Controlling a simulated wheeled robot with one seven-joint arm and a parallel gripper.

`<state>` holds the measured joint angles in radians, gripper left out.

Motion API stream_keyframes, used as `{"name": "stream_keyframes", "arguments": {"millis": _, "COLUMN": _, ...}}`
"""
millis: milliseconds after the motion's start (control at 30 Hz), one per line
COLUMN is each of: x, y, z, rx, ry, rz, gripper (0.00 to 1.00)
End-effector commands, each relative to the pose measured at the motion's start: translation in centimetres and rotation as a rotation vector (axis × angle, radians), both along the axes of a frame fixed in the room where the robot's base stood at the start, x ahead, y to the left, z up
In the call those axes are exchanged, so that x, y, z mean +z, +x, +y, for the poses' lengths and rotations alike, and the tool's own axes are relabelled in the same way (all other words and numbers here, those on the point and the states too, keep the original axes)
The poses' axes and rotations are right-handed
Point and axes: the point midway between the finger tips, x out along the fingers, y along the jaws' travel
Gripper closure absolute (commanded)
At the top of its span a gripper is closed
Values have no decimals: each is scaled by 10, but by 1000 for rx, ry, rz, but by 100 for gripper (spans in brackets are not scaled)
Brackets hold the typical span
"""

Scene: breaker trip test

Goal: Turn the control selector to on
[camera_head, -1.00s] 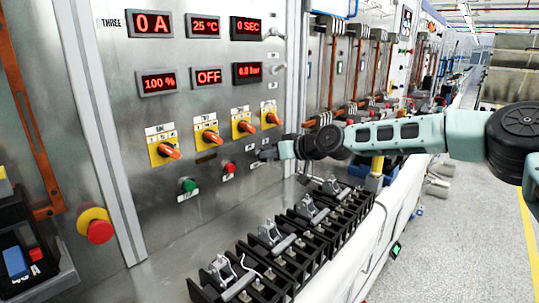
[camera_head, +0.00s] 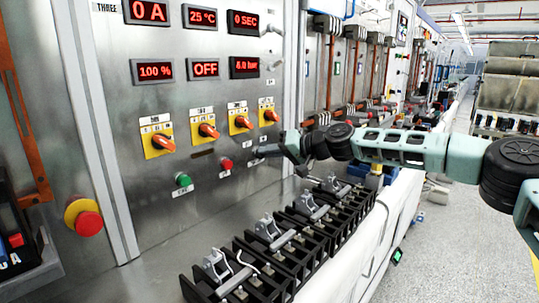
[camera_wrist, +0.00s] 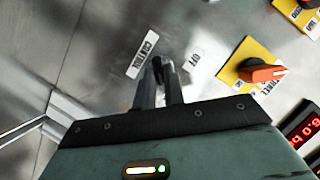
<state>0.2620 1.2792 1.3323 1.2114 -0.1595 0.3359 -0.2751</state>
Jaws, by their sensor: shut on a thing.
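The control selector (camera_wrist: 157,66) is a small dark knob on the metal panel, mostly hidden between my fingers. A "CONTROL" label (camera_wrist: 142,53) is beside it and an "OFF" label (camera_wrist: 195,55) is on its other side. My gripper (camera_wrist: 160,75) is shut on the selector, with its two fingers on either side of it. In the head view my gripper (camera_head: 262,151) reaches the panel from the right, right of the red button. The selector is too small and covered there to tell its angle.
Orange selectors on yellow plates (camera_head: 157,141) line the panel, with a green button (camera_head: 183,180) and red button (camera_head: 226,164) below. The display (camera_head: 206,68) reads OFF. A red emergency stop (camera_head: 88,222) is at left. Black breaker blocks (camera_head: 310,228) stand below my arm.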

Motion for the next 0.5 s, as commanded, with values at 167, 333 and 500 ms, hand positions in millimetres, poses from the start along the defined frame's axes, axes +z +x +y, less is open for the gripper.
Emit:
{"name": "stream_keyframes", "arguments": {"millis": 167, "x": -1, "y": 0, "z": 0, "rx": -1, "ry": 3, "rz": 7, "gripper": 100}}
{"name": "stream_keyframes", "arguments": {"millis": 333, "x": -1, "y": 0, "z": 0, "rx": 0, "ry": 2, "rz": 7, "gripper": 100}}
{"name": "stream_keyframes", "arguments": {"millis": 500, "x": -1, "y": 0, "z": 0, "rx": 0, "ry": 2, "rz": 6, "gripper": 67}}
